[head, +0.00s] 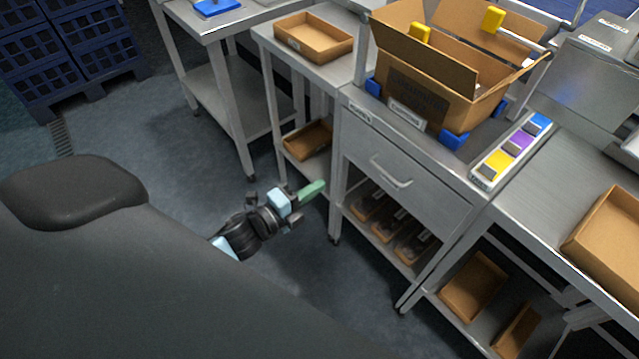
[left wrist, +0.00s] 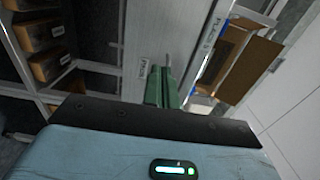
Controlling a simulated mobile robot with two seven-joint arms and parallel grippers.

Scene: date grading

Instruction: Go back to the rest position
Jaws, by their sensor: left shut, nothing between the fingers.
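My left gripper (head: 312,190) shows in the head view in front of the steel benches, over the floor, left of the drawer cabinet. Its green fingers are shut together with nothing between them. The fingers also show in the left wrist view (left wrist: 163,88), pointing toward grey bench furniture. They look apart from the benches, though the exact gap is hard to tell. My right gripper is in neither view.
An open cardboard box (head: 430,105) stands on the drawer cabinet (head: 385,150). Cardboard trays (head: 313,38) lie on the benches and lower shelves. Blue crates (head: 70,50) are stacked at the far left. A strip with yellow, purple and blue blocks (head: 512,148) lies at the right. Floor (head: 190,150) left of the gripper is clear.

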